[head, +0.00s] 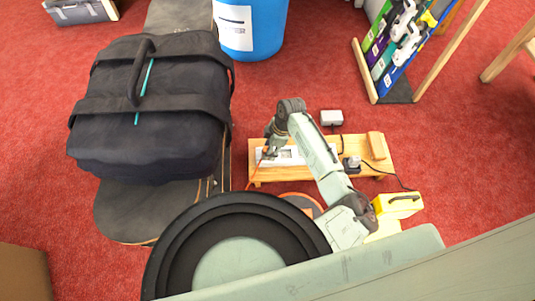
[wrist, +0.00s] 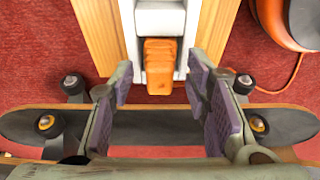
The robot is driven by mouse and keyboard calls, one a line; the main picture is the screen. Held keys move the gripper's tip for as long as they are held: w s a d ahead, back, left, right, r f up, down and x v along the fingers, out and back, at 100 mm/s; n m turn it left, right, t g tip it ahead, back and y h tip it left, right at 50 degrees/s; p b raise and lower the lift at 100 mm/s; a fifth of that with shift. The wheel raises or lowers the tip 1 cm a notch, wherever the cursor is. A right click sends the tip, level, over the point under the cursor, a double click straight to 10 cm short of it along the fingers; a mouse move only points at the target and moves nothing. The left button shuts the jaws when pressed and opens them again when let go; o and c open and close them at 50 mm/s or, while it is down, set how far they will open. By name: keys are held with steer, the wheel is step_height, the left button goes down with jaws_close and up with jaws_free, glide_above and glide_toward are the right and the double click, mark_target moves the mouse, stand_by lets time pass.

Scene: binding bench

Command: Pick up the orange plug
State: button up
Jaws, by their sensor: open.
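The orange plug (wrist: 160,68) shows in the wrist view at the end of a white socket strip (wrist: 160,20). The strip lies on a low wooden bench (head: 318,170). My gripper (wrist: 159,84) is open, with one purple-padded finger to the left of the plug and one to the right. Gaps show between the pads and the plug; how far the fingers reach down around it is hard to tell. In the head view my gripper (head: 269,152) is over the bench's left end, and I cannot clearly make out the plug there.
A skateboard (wrist: 275,124) lies beyond the bench end, under my fingers in the wrist view. A black bag (head: 150,110) rests on a board at left. An orange cord (wrist: 292,78), a grey box (head: 332,118) and a yellow case (head: 398,205) are near the bench.

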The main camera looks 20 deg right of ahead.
steer(key=shift+a+f, duration=0.15)
steer(key=shift+f, duration=0.35)
steer(key=shift+c, duration=0.5)
jaws_close()
